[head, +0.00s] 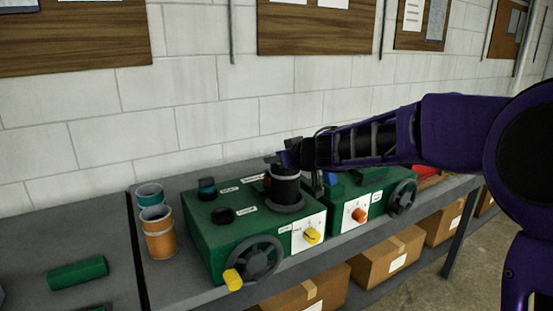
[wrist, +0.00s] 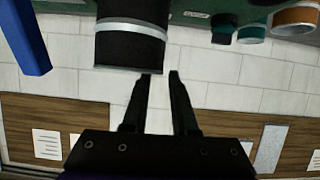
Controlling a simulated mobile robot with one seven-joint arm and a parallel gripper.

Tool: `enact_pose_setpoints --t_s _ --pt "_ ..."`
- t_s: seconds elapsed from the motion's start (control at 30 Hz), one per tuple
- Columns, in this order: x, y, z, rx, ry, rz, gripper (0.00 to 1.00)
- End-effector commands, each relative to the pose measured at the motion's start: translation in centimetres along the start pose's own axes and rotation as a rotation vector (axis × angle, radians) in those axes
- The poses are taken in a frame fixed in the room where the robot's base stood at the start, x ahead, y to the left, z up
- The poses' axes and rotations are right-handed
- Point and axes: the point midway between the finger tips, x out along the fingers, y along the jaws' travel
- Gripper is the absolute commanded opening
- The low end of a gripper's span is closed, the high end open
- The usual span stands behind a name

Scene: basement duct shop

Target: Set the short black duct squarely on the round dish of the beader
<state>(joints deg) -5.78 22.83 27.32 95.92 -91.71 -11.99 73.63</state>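The short black duct (head: 286,187) stands upright on the round dish (head: 287,208) of a green beader (head: 213,240) in the head view. The dark dish rim shows around its foot, and I see no clear tilt. In the wrist view the black duct (wrist: 130,48), with a pale band, fills the top, its end near my fingertips. My gripper (wrist: 160,74) has a gap between its two fingers and nothing between them. In the head view my gripper (head: 287,157) is just above the duct's top. Whether a fingertip touches the rim, I cannot tell.
A second green machine (head: 345,205) with an orange knob stands at the right. An orange duct (head: 159,240) and a teal duct (head: 149,194) stand left of the beader. A green duct (head: 78,273) lies on the left bench. Cardboard boxes (head: 377,255) sit below.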

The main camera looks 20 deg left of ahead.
Motion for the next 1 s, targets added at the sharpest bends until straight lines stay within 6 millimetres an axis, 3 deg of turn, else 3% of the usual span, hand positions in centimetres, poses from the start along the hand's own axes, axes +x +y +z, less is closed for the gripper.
enact_pose_setpoints --t_s 0.43,1.0 --pt "-0.7 0.1 -0.5 0.0 0.001 0.002 0.33" --pt "-10.9 0.1 -0.6 -0.001 0.0 0.002 0.33"
